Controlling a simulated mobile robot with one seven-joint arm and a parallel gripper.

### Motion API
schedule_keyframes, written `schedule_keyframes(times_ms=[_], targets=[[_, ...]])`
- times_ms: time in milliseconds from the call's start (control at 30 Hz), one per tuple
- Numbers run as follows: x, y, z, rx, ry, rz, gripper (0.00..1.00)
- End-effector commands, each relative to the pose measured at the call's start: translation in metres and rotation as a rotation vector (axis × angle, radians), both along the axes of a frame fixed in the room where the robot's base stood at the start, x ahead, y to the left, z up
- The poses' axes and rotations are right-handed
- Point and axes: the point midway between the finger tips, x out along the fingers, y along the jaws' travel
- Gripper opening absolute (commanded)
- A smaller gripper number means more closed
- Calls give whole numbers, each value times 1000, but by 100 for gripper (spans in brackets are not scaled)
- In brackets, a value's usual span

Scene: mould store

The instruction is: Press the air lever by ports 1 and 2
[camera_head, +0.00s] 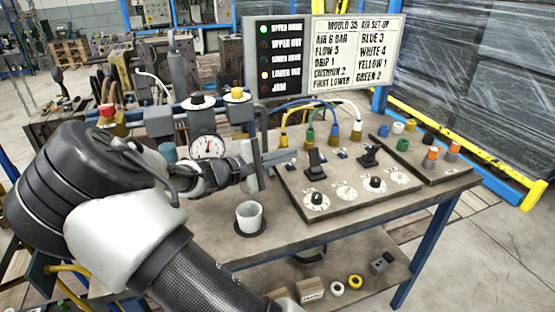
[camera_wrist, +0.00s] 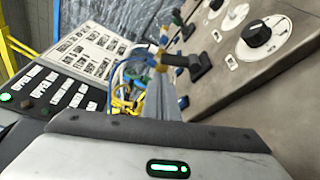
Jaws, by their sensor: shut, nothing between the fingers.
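A sloped grey control panel (camera_head: 345,205) on the bench carries two black levers. The left lever (camera_head: 315,166) stands below the yellow and green hose fittings; the right lever (camera_head: 369,155) is below the blue and white hoses' fittings. Port numbers are too small to read. My gripper (camera_head: 284,157) is shut and empty, left of the left lever, its fingers pointing toward it with a small gap apparent. In the wrist view, the fingers (camera_wrist: 168,98) show beyond the gripper body, and a dark lever (camera_wrist: 188,64) lies just past their tips. Contact cannot be told.
Black dials (camera_head: 317,198) sit at the panel's front. A white cup (camera_head: 249,216) stands on the bench below my gripper. A pressure gauge (camera_head: 207,147) is behind my wrist. A sign board (camera_head: 356,52) stands behind, its upper-home and lower-out lamps lit. Coloured caps lie right.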

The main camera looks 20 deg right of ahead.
Motion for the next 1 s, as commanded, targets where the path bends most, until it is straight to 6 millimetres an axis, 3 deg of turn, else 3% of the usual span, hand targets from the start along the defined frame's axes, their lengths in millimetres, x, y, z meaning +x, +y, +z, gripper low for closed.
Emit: schedule_keyframes(times_ms=[100,333,767,1000], targets=[[7,-20,-4,0,-1,-2,0],[14,-39,-6,1,-1,-1,0],[15,-40,-6,1,-2,1,0],[14,-31,-6,2,-28,2,0]])
